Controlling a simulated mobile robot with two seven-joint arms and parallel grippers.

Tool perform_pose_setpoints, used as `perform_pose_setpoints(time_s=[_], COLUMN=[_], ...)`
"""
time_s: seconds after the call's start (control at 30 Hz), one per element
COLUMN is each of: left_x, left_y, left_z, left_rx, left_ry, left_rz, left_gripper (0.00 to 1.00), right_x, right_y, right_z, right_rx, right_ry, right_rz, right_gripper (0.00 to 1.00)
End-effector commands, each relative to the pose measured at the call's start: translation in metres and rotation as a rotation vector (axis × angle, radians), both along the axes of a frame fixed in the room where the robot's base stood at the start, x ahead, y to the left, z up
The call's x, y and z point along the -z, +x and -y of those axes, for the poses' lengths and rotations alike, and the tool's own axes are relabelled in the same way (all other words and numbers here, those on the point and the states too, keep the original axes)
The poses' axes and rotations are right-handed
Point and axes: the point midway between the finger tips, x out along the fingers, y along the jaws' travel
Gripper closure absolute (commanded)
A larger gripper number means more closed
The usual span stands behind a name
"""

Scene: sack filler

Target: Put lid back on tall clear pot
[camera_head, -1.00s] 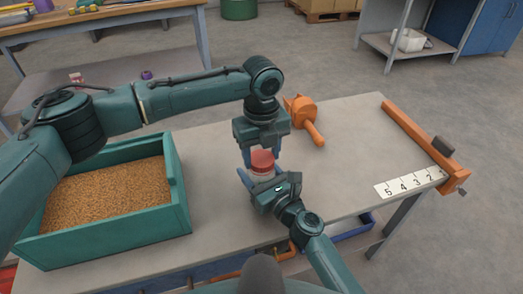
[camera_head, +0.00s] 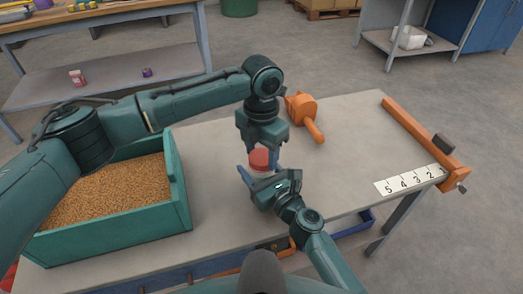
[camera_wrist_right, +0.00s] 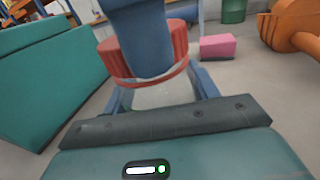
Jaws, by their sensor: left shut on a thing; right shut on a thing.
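The red lid (camera_head: 259,156) is between the fingers of my left gripper (camera_head: 261,158), which reaches down from above and is shut on it. The clear pot (camera_head: 261,175) is directly below the lid, mostly hidden by my right gripper (camera_head: 262,178), which is shut around it from the front. In the right wrist view the lid (camera_wrist_right: 173,48) sits at the top of the clear pot (camera_wrist_right: 155,97), with a blue finger of my left gripper in front. I cannot tell whether the lid is fully seated.
A teal bin (camera_head: 180,205) of grain stands at the left of the grey table (camera_head: 340,140). An orange tool (camera_head: 303,112) lies behind the grippers. An orange rail (camera_head: 415,130) and a number strip (camera_head: 408,182) are at the right. A pink block (camera_wrist_right: 217,46) shows in the wrist view.

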Motion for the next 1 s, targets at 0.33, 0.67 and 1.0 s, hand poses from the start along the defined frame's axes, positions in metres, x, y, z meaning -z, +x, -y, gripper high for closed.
perform_pose_setpoints(time_s=[0.33, 0.67, 1.0], left_x=[-0.001, 0.000, -0.016], left_y=[0.000, 0.000, 0.001], left_z=[0.000, 0.000, 0.000], left_rx=[0.018, 0.016, 0.016], left_ry=[-0.001, -0.001, -0.002], left_rz=[0.001, 0.001, 0.002], left_gripper=[0.45, 0.26, 0.26], right_x=[0.001, 0.001, 0.001], right_y=[0.000, 0.000, 0.000], right_z=[0.000, 0.000, 0.000], right_rx=[0.001, 0.001, 0.001], right_ry=[-0.001, -0.001, -0.001], right_rz=[-0.002, -0.002, -0.002], right_gripper=[1.00, 1.00, 1.00])
